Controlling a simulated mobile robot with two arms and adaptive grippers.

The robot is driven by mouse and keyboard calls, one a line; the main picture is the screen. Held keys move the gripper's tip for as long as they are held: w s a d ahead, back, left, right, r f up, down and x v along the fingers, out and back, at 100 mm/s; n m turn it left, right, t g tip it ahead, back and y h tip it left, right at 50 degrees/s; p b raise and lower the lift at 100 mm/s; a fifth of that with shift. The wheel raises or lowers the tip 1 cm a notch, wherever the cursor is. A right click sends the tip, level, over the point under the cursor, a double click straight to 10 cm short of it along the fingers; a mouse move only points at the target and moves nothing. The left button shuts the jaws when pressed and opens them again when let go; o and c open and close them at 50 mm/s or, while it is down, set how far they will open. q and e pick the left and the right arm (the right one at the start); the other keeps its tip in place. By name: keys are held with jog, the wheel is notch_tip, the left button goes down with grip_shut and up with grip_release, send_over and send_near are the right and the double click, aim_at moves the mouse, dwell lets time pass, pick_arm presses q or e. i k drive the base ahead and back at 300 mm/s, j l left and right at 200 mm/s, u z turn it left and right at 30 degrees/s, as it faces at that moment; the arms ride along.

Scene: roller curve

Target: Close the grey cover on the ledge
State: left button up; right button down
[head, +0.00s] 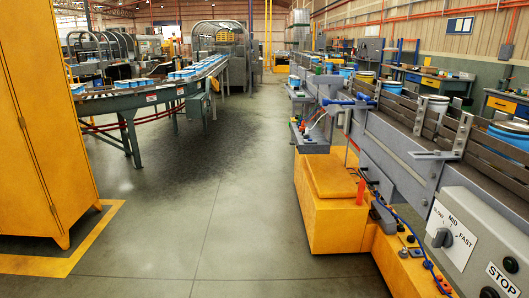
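Neither of my grippers shows in the head view. A yellow ledge (335,172) runs low along the near side of the conveyor at the right. A small grey piece (313,146) sits at its far end beside small coloured parts. I cannot tell whether this is the grey cover, or whether it is open or closed. More small parts (403,253) and a blue cable lie along the ledge nearer to me, at the lower right.
A conveyor (400,146) with blue and white cans fills the right side. Its grey control box (465,232) carries a speed knob and a STOP label. A yellow cabinet (38,120) stands at the left. A green-legged conveyor (125,103) stands behind it. The middle floor is clear.

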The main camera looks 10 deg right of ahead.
aim_at(388, 223)
jog(key=i+j+z, duration=0.1)
jog(key=i+z, duration=0.35)
jog(key=i+j+z, duration=0.25)
jog(key=i+z, duration=0.2)
jog(key=i+j+z, duration=0.85)
jog(key=j, duration=0.2)
jog(key=i+u, duration=0.25)
jog(key=i, duration=0.35)
